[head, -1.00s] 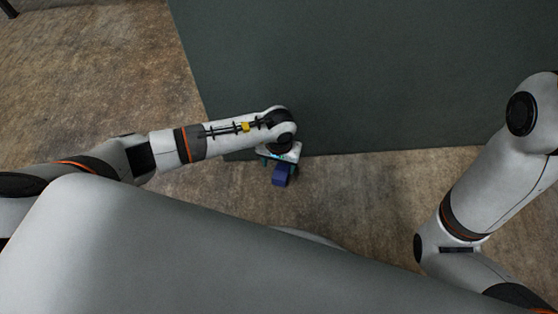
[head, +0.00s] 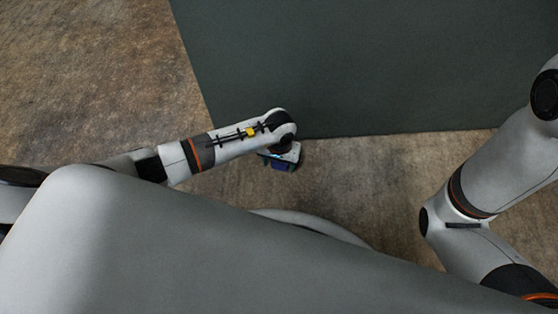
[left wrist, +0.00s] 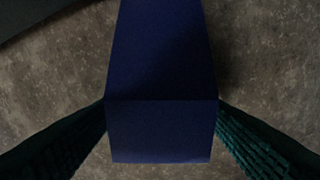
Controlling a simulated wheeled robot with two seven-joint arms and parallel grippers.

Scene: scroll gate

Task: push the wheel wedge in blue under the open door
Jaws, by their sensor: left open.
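The blue wheel wedge (head: 281,165) lies on the floor just in front of the lower edge of the dark grey-green door (head: 380,70). In the head view it is mostly hidden under my left gripper (head: 280,158). In the left wrist view the wedge (left wrist: 162,70) fills the middle, between the two ribbed green fingers of my left gripper (left wrist: 162,108). The fingers are open, one on each side of it. I cannot tell whether they touch it. My right gripper is out of view.
Brown mottled floor (head: 370,185) is clear around the wedge and to the left of the door. My right arm stands at the right side of the head view. A dark flat edge (left wrist: 40,12) shows at the top left of the wrist view.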

